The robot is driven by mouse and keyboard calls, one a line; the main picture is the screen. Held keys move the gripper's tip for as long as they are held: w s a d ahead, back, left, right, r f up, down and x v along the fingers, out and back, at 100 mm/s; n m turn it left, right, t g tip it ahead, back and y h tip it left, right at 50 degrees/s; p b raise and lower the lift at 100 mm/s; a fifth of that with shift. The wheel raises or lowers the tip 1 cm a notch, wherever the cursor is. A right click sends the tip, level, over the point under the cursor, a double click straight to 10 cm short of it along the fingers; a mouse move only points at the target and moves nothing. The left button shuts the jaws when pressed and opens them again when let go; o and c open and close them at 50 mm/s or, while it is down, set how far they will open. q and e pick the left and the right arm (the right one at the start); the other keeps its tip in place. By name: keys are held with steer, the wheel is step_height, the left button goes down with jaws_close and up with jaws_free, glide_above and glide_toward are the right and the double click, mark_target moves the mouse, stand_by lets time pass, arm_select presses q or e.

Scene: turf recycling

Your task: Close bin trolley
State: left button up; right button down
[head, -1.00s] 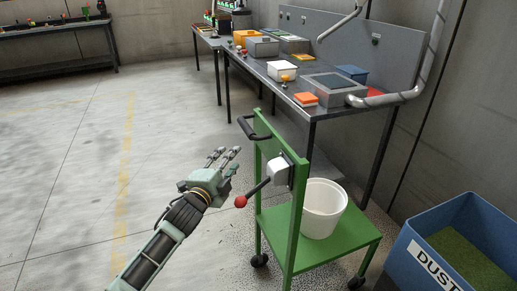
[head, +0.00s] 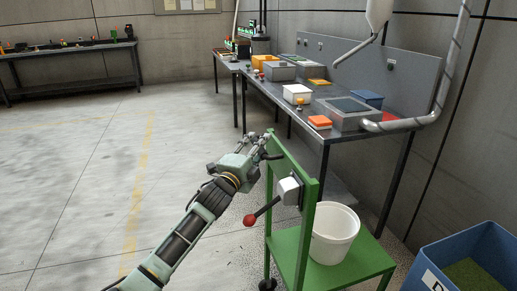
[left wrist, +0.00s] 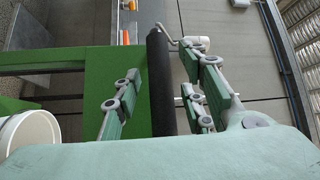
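The green bin trolley (head: 308,190) stands in front of the workbench, with a white bucket (head: 335,232) on its lower shelf. A grey box on its post carries a lever with a red knob (head: 249,220). My left gripper (head: 261,143) is at the trolley's black handle (head: 273,156), partly hiding it. In the left wrist view, the black handle (left wrist: 158,85) runs between the spread fingers of my left gripper (left wrist: 166,80), with gaps visible on both sides. The bucket shows there at the left edge (left wrist: 28,135). My right gripper is not in view.
A metal workbench (head: 300,118) with boxes and pipes runs along the wall behind the trolley. A blue bin (head: 455,250) stands at the lower right. Another table (head: 75,60) is at the back left. The floor to the left is clear.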

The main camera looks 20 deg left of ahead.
arm_select(q)
steer(key=shift+c, duration=0.5)
jaws_close()
steer(key=shift+d, duration=0.15)
